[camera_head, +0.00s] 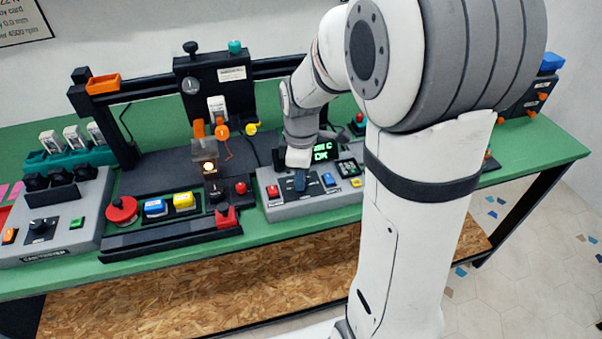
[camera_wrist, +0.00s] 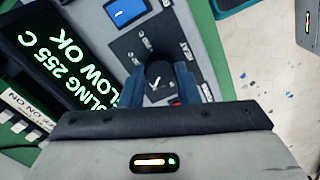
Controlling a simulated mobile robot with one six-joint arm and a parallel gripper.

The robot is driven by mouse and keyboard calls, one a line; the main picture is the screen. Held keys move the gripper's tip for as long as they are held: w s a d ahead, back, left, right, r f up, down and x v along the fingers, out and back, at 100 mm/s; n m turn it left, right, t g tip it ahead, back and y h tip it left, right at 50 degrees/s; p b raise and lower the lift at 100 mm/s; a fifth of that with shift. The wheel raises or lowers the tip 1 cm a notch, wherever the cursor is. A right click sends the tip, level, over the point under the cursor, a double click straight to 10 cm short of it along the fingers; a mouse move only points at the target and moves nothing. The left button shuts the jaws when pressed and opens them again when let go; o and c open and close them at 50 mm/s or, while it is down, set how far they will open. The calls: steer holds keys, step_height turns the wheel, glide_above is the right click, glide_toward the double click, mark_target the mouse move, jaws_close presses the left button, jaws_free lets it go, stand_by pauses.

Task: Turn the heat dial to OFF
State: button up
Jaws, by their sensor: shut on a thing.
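The heat dial (camera_wrist: 157,77) is a dark round knob with a white pointer mark, on a dark panel with small white labels around it. My gripper (camera_wrist: 163,82) is shut on it, one blue-grey finger on each side. The labels are too small and partly hidden, so I cannot tell which one the pointer faces. In the head view my gripper (camera_head: 299,182) points down at the grey console (camera_head: 322,205), and the dial is hidden there. The green-lit display (camera_wrist: 75,60) reads "OLING 255 C" and "LOW OK", its left part cut off.
A red button (camera_head: 272,191) and a blue button (camera_head: 328,179) flank my gripper on the console. A black printer frame (camera_head: 160,95) and a dark base with coloured buttons stand to the left. A grey tester box (camera_head: 75,235) is farther left.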

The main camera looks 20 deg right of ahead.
steer(key=n, duration=0.5)
steer(key=shift+n, duration=2.5)
steer(key=o, duration=1)
steer(key=shift+r, duration=0.1)
step_height(320, 180, up, 8)
steer(key=shift+f, duration=0.15)
